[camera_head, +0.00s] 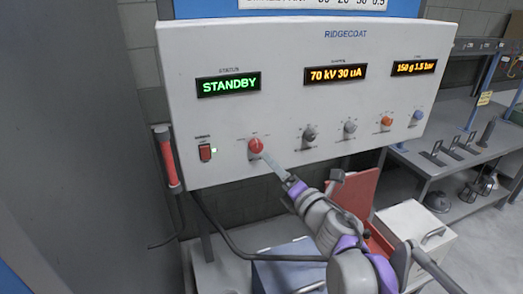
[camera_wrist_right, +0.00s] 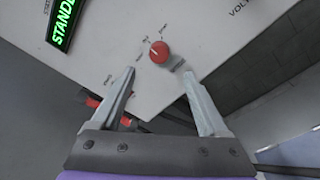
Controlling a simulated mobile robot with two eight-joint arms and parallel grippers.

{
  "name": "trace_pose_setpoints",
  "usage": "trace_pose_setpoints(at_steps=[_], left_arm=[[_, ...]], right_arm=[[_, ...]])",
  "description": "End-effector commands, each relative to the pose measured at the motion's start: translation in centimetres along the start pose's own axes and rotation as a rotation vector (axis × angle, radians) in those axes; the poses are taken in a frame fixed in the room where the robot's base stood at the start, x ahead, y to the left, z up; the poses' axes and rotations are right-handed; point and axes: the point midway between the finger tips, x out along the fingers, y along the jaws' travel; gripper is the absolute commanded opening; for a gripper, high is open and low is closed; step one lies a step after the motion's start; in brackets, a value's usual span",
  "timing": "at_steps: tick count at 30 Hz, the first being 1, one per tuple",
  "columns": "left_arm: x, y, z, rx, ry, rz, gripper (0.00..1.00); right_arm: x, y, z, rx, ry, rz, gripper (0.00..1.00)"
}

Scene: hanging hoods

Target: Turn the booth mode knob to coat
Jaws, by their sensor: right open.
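The red mode knob (camera_head: 256,146) sits on the lower left of the white RIDGECOAT control panel (camera_head: 230,112). In the right wrist view, the knob (camera_wrist_right: 160,52) shows a pale pointer mark towards its upper left; the small labels around it are too small to read. My right gripper (camera_head: 264,157) is at the knob's lower right in the head view. In the wrist view its fingers (camera_wrist_right: 157,72) are spread, with the knob just beyond the gap between them. I cannot tell if a finger touches it. My left gripper is not in view.
A green STANDBY display (camera_head: 228,84) is lit above the knob. A red-handled tool (camera_head: 167,158) hangs at the panel's left edge.

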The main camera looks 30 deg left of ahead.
Motion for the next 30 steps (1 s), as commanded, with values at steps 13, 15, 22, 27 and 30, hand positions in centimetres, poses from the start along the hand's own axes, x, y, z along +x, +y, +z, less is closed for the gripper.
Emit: trace_pose_setpoints(at_steps=[13, 15, 22, 27, 30], left_arm=[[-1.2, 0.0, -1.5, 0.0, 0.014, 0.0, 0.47], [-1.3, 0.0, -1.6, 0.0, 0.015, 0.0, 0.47], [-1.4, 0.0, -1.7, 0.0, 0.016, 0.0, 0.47], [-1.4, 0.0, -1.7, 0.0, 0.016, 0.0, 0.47], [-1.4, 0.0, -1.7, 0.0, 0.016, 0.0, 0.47]], right_arm=[[7.9, 0.1, 0.3, 0.005, -0.004, -0.001, 0.78], [8.5, 0.1, 0.3, 0.005, -0.005, -0.001, 0.78], [9.4, -0.1, 0.2, 0.006, -0.006, -0.003, 0.78], [9.3, -0.1, 0.2, 0.007, -0.006, -0.003, 0.78], [9.3, -0.1, 0.2, 0.007, -0.006, -0.003, 0.61]])
